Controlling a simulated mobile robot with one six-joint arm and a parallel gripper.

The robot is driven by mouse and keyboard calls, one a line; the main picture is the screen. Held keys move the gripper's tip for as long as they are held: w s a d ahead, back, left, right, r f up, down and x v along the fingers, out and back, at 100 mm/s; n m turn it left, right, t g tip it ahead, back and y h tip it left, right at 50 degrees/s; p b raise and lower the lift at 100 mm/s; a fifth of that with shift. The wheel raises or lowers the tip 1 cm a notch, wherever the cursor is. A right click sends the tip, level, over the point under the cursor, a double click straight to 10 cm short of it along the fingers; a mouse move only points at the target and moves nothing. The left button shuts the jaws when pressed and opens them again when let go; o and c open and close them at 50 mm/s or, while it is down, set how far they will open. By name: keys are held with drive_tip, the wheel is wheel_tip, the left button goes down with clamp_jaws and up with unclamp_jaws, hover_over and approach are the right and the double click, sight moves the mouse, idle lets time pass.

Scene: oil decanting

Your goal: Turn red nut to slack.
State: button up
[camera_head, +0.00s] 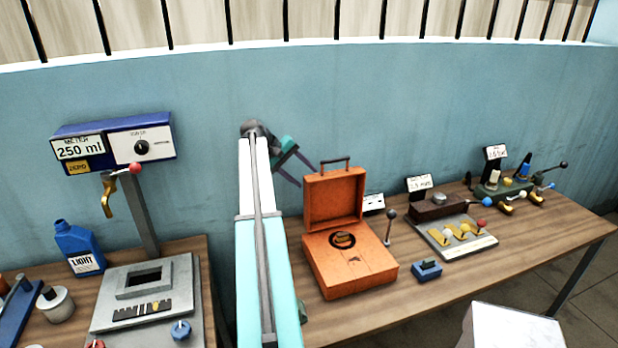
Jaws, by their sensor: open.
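I cannot tell for certain which part is the red nut. My gripper (306,176) is open and empty. It is raised near the blue wall, behind and left of the orange case's lid, well to the left of the red knob and apart from it. A red-tipped lever (135,168) is on the meter at the left.
The open orange case (350,272) stands on the wooden table (420,300). A dark knobbed lever (389,226) stands beside it, and a small blue block (427,270) lies in front. More levers (545,185) stand at the far right. The blue wall (400,110) runs behind.

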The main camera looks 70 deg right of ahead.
drive_tip(key=shift+p+x, duration=0.55)
drive_tip(key=shift+x, duration=1.25)
drive_tip(key=c, duration=0.8)
drive_tip(key=shift+a, duration=0.4)
drive_tip(key=shift+c, duration=1.2)
drive_tip(key=shift+d, duration=0.25)
